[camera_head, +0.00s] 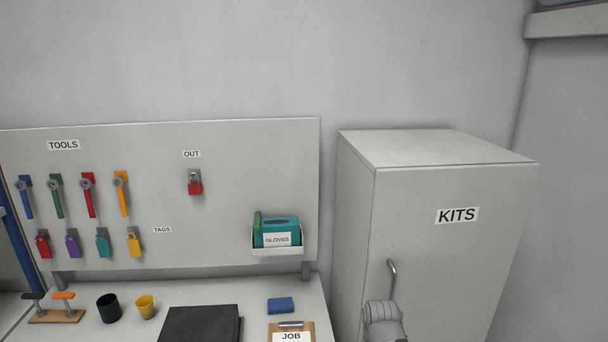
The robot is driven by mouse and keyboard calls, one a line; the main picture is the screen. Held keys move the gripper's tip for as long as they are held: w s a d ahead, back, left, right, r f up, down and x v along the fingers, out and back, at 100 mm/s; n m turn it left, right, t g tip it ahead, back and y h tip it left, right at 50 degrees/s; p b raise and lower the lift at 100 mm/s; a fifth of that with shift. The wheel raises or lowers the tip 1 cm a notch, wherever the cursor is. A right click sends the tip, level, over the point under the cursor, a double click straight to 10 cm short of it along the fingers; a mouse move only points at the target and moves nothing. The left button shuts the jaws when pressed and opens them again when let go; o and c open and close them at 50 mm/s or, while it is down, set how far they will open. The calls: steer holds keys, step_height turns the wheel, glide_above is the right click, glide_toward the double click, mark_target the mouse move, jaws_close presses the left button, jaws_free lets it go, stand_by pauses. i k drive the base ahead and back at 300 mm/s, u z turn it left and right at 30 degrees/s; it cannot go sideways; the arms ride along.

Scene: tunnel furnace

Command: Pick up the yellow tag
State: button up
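The yellow tag (134,244) hangs on the grey tool board (225,220). It is the rightmost in the lower row, just left of the TAGS label (162,230). A teal tag (103,244), a purple tag (73,245) and a red tag (43,244) hang to its left. A yellow-handled tool (121,195) hangs above it. My gripper is not in view. A grey rounded part, which looks like part of my arm, shows at the bottom right in front of the cabinet, well away from the tag.
Below the board, a worktop (260,298) holds a black cup (108,308), a yellow cup (145,307), a dark box (200,325), a blue block (281,305) and a clipboard (305,330). A glove holder (276,245) juts from the board. The KITS cabinet (430,270) stands right.

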mark_target(134, 247)
steer(key=u, duration=1.5)
